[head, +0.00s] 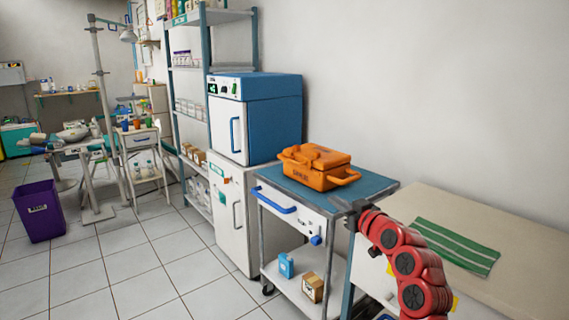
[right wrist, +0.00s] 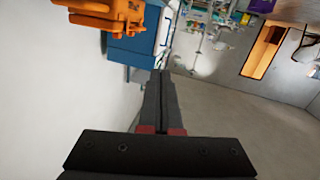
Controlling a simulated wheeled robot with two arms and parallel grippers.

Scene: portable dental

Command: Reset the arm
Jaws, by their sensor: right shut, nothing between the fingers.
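My right arm, red and dark grey, comes in from the lower right in the head view. My right gripper (head: 345,208) is at its end, beside the front right corner of the blue-topped cart (head: 275,178). In the right wrist view my right gripper (right wrist: 161,75) has its two dark fingers together, with nothing between them. An orange case (head: 318,168) sits on the cart top, behind and left of the gripper and apart from it. The case also shows at the top left of the right wrist view (right wrist: 100,14). My left gripper is not in view.
A blue and white cabinet unit (head: 255,115) stands left of the cart. A beige table with a green striped cloth (head: 455,245) is at the right. A blue box (head: 286,265) and a brown box (head: 313,287) lie on the cart's lower shelf. Tiled floor is clear at the left, before a purple bin (head: 39,211).

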